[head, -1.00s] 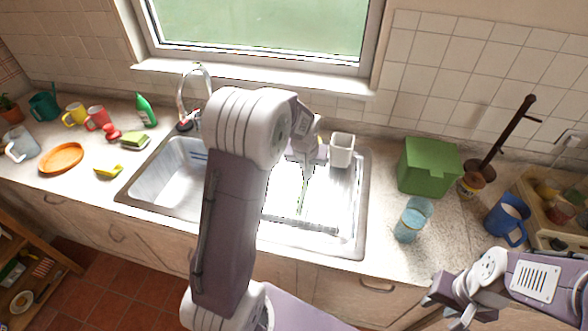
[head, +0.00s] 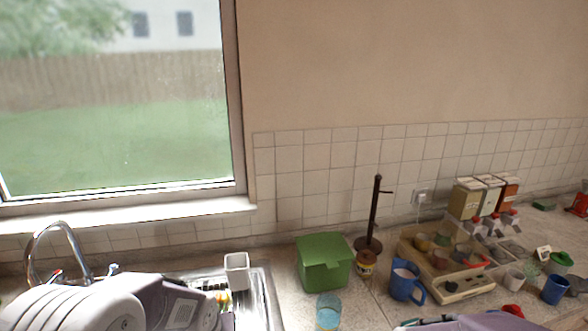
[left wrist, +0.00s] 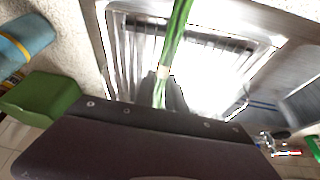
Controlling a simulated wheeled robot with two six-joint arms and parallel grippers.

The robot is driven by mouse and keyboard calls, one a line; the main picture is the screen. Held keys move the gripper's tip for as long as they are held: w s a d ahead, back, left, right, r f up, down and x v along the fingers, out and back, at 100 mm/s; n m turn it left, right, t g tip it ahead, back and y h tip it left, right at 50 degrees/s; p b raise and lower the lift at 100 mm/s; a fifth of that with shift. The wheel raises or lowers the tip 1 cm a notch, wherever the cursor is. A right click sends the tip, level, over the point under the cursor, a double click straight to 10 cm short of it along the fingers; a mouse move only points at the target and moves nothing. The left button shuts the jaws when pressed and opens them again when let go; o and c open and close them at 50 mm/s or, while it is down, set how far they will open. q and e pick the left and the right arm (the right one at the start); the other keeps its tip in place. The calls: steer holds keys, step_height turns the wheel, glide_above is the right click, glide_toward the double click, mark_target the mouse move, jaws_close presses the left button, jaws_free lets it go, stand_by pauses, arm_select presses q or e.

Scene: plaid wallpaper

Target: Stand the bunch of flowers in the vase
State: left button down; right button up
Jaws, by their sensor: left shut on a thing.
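My left gripper (left wrist: 165,90) is shut on the green stems of the bunch of flowers (left wrist: 178,40) in the left wrist view, above the steel sink and drainer. The blossoms are out of that view. In the head view my left arm fills the lower left corner and hides its gripper. A light blue see-through vessel (head: 328,313), which looks like the vase, stands on the counter in front of the green box, cut by the bottom edge. It also shows at the upper left of the left wrist view (left wrist: 22,45). My right gripper is out of view.
The green box (head: 324,261) and a white square pot (head: 237,270) stand near the vase. A blue jug (head: 405,281), a dark holder stand (head: 376,220) and a wooden tray (head: 462,291) with small items are to the right. The tap (head: 62,240) is at left.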

arm_select(q)
steer(key=shift+s+d+f+m, duration=0.15)
steer(key=shift+s+f, duration=0.15)
steer(key=shift+s, duration=0.2)
steer(key=shift+s+f+m, duration=0.15)
steer(key=shift+s+f, duration=0.15)
steer(key=shift+s, duration=0.2)
steer(key=shift+s+f+h, duration=0.1)
steer(key=shift+f+h, duration=0.05)
steer(key=shift+h, duration=0.15)
steer(key=shift+m, duration=0.4)
steer(key=shift+w+m, duration=0.3)
steer(key=shift+w, duration=0.1)
